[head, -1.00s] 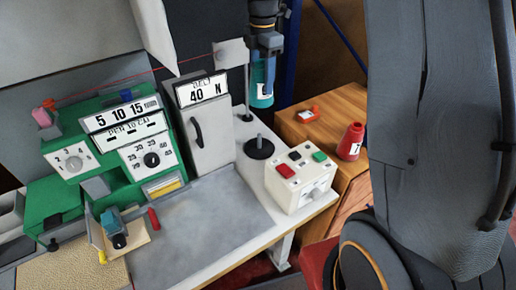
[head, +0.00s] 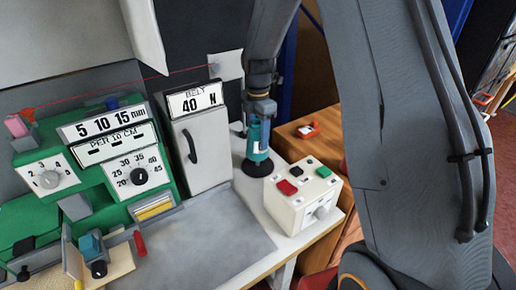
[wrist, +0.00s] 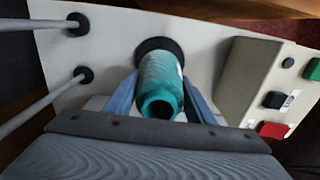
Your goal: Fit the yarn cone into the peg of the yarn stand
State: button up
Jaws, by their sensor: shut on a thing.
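The teal yarn cone (head: 258,140) is held upright in my gripper (head: 259,117). In the wrist view the cone (wrist: 160,78) sits between the two blue-grey fingers of my gripper (wrist: 161,98). The yarn stand's round black base (head: 249,169) is directly below the cone on the white table, and it also shows in the wrist view (wrist: 151,44). The cone's lower end overlaps the base in both views. The peg is hidden by the cone. I cannot tell whether the peg is inside the cone or whether the cone touches the base.
A white control box (head: 303,198) with red, black and green buttons stands close right of the stand. Two thin rods (wrist: 45,23) on black feet rise on the other side. A grey cabinet (head: 203,150) and green machine (head: 120,160) stand left. A wooden cabinet (head: 318,120) is behind.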

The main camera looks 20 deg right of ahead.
aim_at(258, 147)
jog(key=shift+f+p, duration=0.5)
jog(key=shift+f, duration=1.8)
jog(key=o, duration=1.3)
jog(key=shift+f, duration=0.1)
notch_tip(258, 147, up, 12)
jog(key=b, duration=0.3)
